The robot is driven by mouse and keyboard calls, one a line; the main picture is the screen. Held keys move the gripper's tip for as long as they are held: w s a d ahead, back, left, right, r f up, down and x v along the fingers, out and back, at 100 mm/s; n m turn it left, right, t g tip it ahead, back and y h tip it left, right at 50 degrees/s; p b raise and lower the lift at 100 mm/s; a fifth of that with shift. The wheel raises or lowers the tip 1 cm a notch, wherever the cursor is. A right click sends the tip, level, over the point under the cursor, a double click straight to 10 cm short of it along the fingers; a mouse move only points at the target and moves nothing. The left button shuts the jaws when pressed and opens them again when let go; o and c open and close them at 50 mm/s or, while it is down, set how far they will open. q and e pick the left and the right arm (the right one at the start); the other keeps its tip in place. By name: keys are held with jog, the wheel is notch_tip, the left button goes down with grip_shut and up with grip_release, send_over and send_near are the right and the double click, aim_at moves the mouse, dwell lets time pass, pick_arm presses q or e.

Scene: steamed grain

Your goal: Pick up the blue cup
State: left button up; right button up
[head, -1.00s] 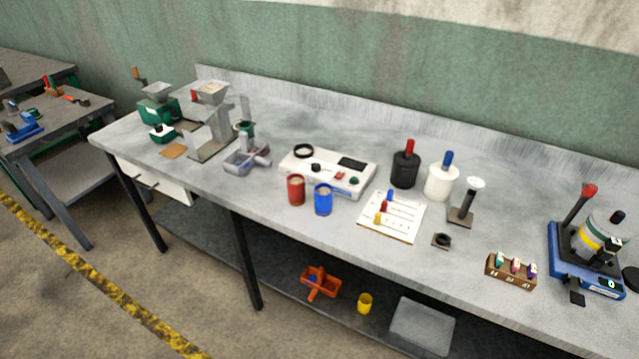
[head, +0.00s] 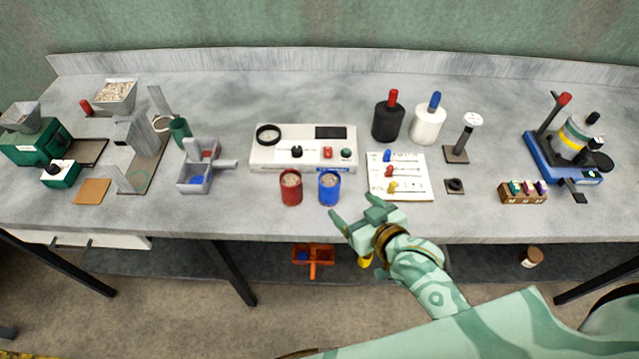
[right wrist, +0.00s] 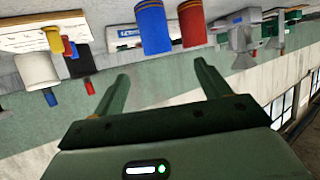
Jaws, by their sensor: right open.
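In the right wrist view, which is upside down, the blue cup (right wrist: 154,28) and the red cup (right wrist: 187,25) show beyond the open fingers (right wrist: 160,83). My left gripper is not in view.
A white control box (head: 270,155) stands behind the cups. A card with coloured pegs (head: 411,187) lies right of the blue cup. A black bottle (head: 388,122) and a white bottle (head: 428,125) stand farther back.

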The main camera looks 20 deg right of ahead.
aim_at(333, 189)
jog(key=b+x, duration=0.2)
jog(key=x, duration=0.7)
jog(key=shift+w+f, duration=0.1)
jog(key=shift+f, duration=0.05)
jog(key=shift+w, duration=0.25)
jog(key=b+x, duration=0.1)
jog(key=x, duration=0.3)
jog(key=shift+w+d+f+b, duration=0.2)
jog(key=shift+w+f+b, duration=0.05)
jog(key=shift+b, duration=0.15)
jog(key=shift+w+a+f, duration=0.1)
jog(key=shift+w, duration=0.25)
jog(key=shift+s, duration=0.1)
jog(key=shift+c, duration=0.7)
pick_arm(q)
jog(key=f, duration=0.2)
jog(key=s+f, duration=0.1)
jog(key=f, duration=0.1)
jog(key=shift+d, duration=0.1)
pick_arm(e)
grip_shut()
